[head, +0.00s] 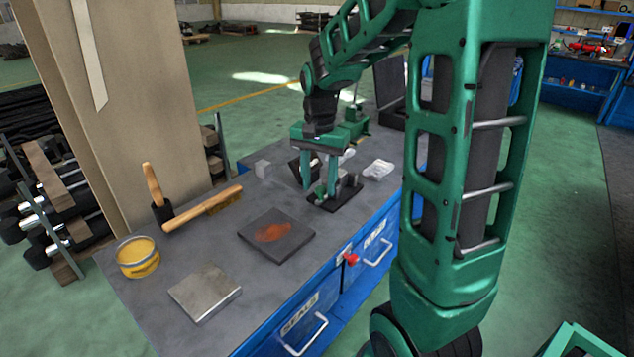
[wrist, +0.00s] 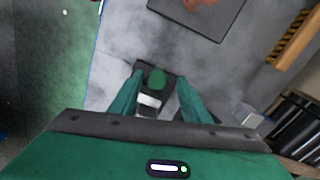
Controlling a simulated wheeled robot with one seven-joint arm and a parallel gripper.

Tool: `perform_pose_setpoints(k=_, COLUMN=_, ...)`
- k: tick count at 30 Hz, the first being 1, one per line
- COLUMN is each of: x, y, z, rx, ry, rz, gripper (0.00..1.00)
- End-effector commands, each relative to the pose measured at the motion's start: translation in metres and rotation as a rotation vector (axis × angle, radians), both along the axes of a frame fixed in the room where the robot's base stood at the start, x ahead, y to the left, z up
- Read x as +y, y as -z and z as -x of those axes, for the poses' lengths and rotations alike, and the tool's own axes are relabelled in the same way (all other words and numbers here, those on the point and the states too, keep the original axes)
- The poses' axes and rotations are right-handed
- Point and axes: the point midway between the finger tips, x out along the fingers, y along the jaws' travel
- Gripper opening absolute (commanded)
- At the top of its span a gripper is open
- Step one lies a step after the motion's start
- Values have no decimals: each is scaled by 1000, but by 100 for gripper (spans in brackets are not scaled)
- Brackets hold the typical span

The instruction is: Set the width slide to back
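My gripper (head: 318,182) points down over a small dark fixture (head: 347,192) on the grey bench top, which I take for the width slide. In the wrist view my gripper (wrist: 159,78) is open, with gaps inside both green fingers. A rounded green knob (wrist: 157,79) shows between the fingertips, on the dark base, with a pale strip beside it. I cannot tell whether the fingertips are level with the knob or above it. The fingers and arm partly hide the fixture in the head view, so the slide's position cannot be read.
On the bench are a dark plate with a rusty patch (head: 274,235), a bare metal plate (head: 205,291), a yellow tin (head: 138,257) and a brush (head: 203,208). A white item (head: 378,169) lies right of the fixture, and a grey block (head: 262,168) lies left. A beige column (head: 125,100) stands behind.

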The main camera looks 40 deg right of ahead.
Motion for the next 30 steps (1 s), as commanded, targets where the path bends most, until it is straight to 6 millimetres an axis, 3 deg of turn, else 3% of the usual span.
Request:
perform_pose_setpoints(k=8, x=-2, y=-5, z=1, rx=1, ry=5, rz=1, gripper=43)
perform_pose_setpoints(k=21, x=-1, y=-78, z=-1, rx=-2, ry=2, rz=1, gripper=43)
perform_pose_setpoints(k=30, x=-1, y=-106, z=-1, rx=1, ry=1, rz=1, gripper=43)
